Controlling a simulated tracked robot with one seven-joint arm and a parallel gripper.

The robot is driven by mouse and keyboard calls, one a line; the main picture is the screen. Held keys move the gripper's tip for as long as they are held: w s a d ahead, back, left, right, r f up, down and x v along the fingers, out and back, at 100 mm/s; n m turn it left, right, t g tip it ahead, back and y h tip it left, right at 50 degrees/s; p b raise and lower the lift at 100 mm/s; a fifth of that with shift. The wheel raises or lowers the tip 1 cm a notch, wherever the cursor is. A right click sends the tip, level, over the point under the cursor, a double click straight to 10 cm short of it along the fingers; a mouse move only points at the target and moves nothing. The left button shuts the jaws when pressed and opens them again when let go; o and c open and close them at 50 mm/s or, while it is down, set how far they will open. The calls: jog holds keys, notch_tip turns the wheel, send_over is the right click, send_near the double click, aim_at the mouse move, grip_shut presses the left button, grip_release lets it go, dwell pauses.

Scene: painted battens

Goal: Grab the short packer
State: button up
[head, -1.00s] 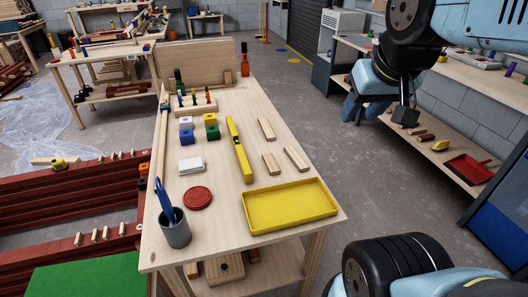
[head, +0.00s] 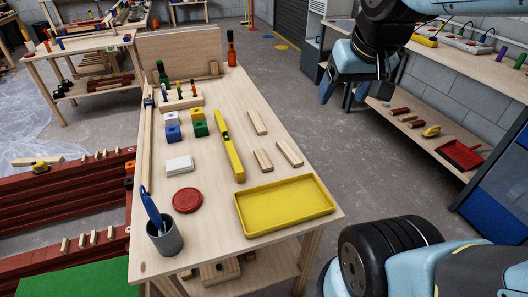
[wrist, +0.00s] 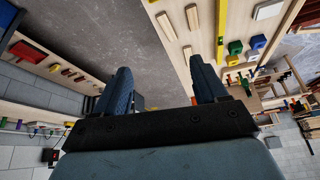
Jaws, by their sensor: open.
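Three pale wooden packers lie on the workbench (head: 215,165), right of a yellow spirit level (head: 230,153). The short packer (head: 263,160) looks the shortest, between the level and a longer packer (head: 289,153). Another longer packer (head: 257,122) lies farther back. In the wrist view the short packer (wrist: 192,16) shows near the top, beside the level. My gripper (head: 338,92) is open and empty, above and beyond the bench's right edge, apart from all packers. Its two blue fingers are spread in the wrist view (wrist: 160,63).
A yellow tray (head: 285,206) sits at the bench's front right. A red lid (head: 186,200), a grey cup (head: 164,238) and coloured blocks (head: 199,128) stand left. A shelf bench (head: 440,70) runs along the right wall, with open floor between.

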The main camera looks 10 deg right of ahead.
jog(key=w+a+f+n+g, duration=0.1)
jog(key=w+a+f, duration=0.25)
jog(key=w, duration=0.25)
jog(key=w+a+f+g, duration=0.2)
jog(key=w+f, duration=0.3)
jog(key=w, duration=0.1)
jog(key=n+g, duration=0.1)
jog(key=g, duration=0.1)
send_over(266, 163)
jog(key=f, duration=2.2)
jog(key=shift+s+a+f, duration=0.1)
jog(key=shift+s+f, duration=0.05)
jog(key=shift+s, duration=0.25)
jog(key=shift+w+f, duration=0.2)
jog(key=shift+f, duration=1.1)
jog(key=shift+w+f, duration=0.15)
jog(key=shift+f, duration=1.1)
jog(key=shift+c, duration=0.3)
jog(key=c, duration=1.1)
